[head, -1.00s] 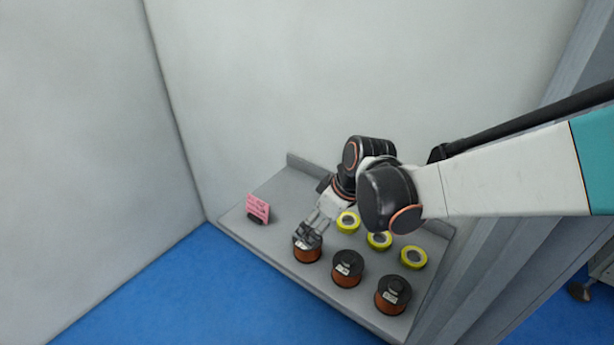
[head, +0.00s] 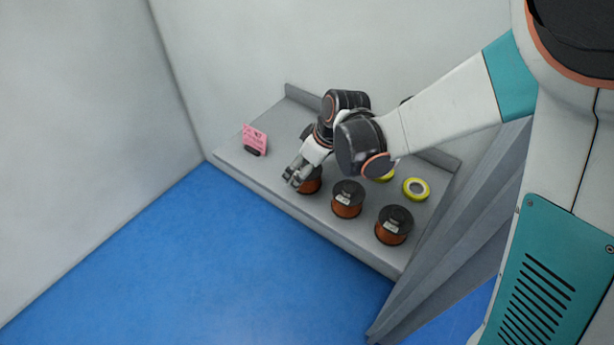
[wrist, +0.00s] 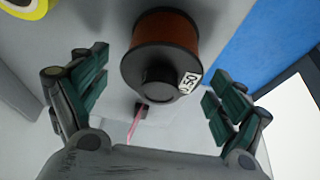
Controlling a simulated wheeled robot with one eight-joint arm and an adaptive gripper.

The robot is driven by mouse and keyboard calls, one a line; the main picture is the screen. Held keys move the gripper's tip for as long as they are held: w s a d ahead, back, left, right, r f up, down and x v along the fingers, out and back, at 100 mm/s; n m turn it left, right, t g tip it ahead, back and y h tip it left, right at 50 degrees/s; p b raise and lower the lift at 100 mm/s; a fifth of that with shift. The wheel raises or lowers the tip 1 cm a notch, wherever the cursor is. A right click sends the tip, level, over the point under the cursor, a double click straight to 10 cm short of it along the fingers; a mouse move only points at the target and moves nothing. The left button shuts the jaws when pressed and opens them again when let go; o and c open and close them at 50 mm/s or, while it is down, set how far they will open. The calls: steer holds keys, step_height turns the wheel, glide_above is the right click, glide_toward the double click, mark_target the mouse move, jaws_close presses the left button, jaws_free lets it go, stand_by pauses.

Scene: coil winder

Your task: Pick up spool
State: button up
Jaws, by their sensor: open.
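Three copper-wound spools with black flanges stand on the grey shelf (head: 275,185). The left spool (head: 311,183) is partly hidden by my gripper (head: 293,178). The middle spool (head: 347,199) and the right spool (head: 394,225) stand clear of it. In the wrist view one spool (wrist: 165,45) with a white label reading about "050" lies between the spread fingers of my gripper (wrist: 157,98), beyond the fingertips toward the top. The gripper is open, and I see no finger touching the spool.
Yellow tape rolls lie behind the spools; one (head: 416,188) shows fully, another (head: 385,175) is partly hidden by my arm. A pink card (head: 255,138) in a black holder stands at the shelf's left. Walls close the back and left; blue floor lies in front.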

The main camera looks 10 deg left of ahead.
steer(key=b+x, duration=0.1)
steer(key=x, duration=0.2)
steer(key=c, duration=1.7)
steer(key=shift+o, duration=0.2)
steer(key=shift+r, duration=0.25)
step_height(320, 180, up, 20)
steer(key=p, duration=1.4)
steer(key=shift+f, duration=0.2)
